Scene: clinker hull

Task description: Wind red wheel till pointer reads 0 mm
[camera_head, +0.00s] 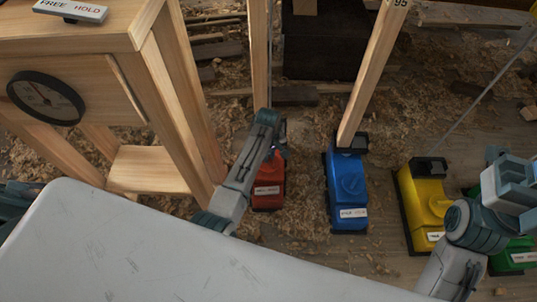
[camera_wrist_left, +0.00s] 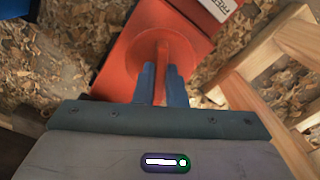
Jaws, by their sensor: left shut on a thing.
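The red box (camera_head: 267,182) stands on the shavings-covered floor, partly behind my left arm, with a white label on its front. In the left wrist view its red round wheel (camera_wrist_left: 140,52) shows with a raised bar across it. My left gripper (camera_head: 277,150) reaches down over the box; its two fingers (camera_wrist_left: 161,84) are shut on the wheel's bar. A round black-rimmed dial (camera_head: 45,98) with a pointer is on the wooden stand at left; its reading is too small to tell. My right gripper (camera_head: 512,185) is at the right edge, above a green box; its jaws are unclear.
A blue box (camera_head: 347,190), a yellow box (camera_head: 426,205) and a green box (camera_head: 515,257) stand to the right of the red one. Wooden posts (camera_head: 372,70) rise close by. A sign reading FREE HOLD (camera_head: 70,10) lies on the wooden stand (camera_head: 95,62).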

